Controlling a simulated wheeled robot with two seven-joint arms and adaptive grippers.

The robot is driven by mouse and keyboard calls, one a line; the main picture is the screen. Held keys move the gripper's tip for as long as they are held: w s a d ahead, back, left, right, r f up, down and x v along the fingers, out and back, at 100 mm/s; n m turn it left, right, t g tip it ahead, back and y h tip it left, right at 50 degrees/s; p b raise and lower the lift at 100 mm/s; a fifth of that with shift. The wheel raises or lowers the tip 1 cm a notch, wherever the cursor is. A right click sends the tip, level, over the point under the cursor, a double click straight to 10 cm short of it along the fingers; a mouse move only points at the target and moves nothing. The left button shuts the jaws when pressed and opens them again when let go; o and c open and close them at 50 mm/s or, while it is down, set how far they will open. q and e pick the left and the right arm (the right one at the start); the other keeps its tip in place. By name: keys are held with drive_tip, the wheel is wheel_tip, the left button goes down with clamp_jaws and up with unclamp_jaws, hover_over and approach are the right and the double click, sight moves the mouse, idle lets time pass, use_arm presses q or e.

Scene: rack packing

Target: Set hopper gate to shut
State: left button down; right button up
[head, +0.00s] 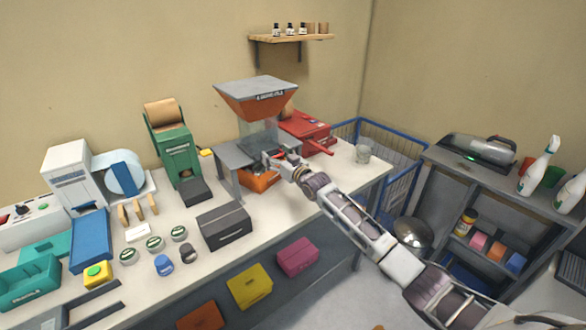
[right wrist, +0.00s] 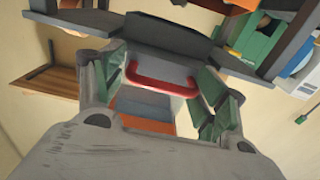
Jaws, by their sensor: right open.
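The hopper (head: 258,103) has an orange funnel with a grey top and stands on a grey frame at the back of the bench. Its gate is mostly hidden behind my right gripper (head: 278,160) in the head view. In the right wrist view, a red U-shaped handle (right wrist: 162,86) sits on a grey plate (right wrist: 165,38), which looks like the gate. My right gripper (right wrist: 160,76) is open, with one green-padded finger on each side of the handle. I cannot tell how far the gate is slid. My left gripper is not in view.
An orange bin (head: 258,181) sits under the frame. A green dispenser (head: 174,145) stands left. A dark box (head: 224,226) lies in front. The bench between them is partly clear.

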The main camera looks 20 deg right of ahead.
drive_tip(key=v, duration=1.1)
idle(0.6)
drive_tip(key=shift+s, duration=0.1)
